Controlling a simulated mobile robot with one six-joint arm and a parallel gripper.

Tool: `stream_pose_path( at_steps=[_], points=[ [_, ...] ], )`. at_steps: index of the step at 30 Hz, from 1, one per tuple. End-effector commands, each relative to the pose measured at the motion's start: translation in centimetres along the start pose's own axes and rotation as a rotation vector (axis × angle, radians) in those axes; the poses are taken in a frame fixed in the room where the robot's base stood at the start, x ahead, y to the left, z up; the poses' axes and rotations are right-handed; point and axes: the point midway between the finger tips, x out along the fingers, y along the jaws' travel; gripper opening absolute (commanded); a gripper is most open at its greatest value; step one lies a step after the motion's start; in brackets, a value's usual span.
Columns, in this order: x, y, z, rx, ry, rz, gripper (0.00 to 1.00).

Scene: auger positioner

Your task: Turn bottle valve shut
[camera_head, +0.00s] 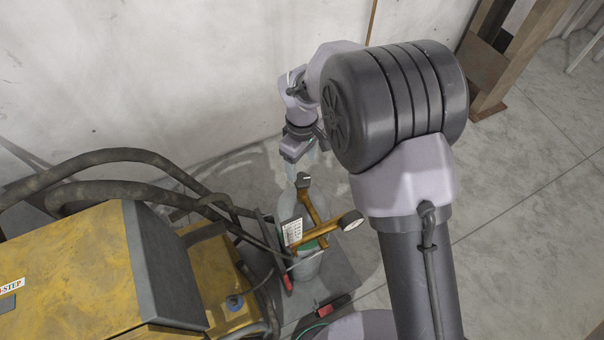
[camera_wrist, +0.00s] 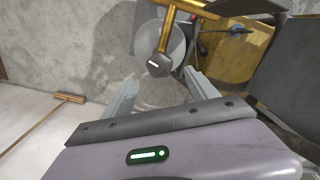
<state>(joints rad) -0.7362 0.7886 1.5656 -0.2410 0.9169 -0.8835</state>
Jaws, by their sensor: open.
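My gripper (camera_head: 304,168) is just above the knob in the head view. In the wrist view my gripper (camera_wrist: 160,78) is open and empty, one finger either side of the knob. I cannot tell any contact.
The yellow machine (camera_head: 70,265) with thick dark hoses (camera_head: 120,157) stands left of the bottle. A concrete wall (camera_head: 150,70) is close behind. A broom (camera_wrist: 68,98) shows in the wrist view. A wooden frame (camera_head: 515,55) stands at back right; the floor (camera_head: 530,210) at right is clear.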

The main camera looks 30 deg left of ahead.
Motion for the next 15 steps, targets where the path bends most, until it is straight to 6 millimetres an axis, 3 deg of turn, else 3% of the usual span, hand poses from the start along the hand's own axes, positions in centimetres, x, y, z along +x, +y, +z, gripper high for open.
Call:
stream_pose_path(
  at_steps=[3, 6, 15],
  points=[
    [3.2, -0.1, 0.1, 0.000, -0.004, -0.002, 0.68],
    [5.2, -0.1, 0.1, 0.001, -0.002, -0.002, 0.68],
    [7.0, 0.0, 0.0, 0.001, -0.001, 0.000, 0.68]
  ],
)
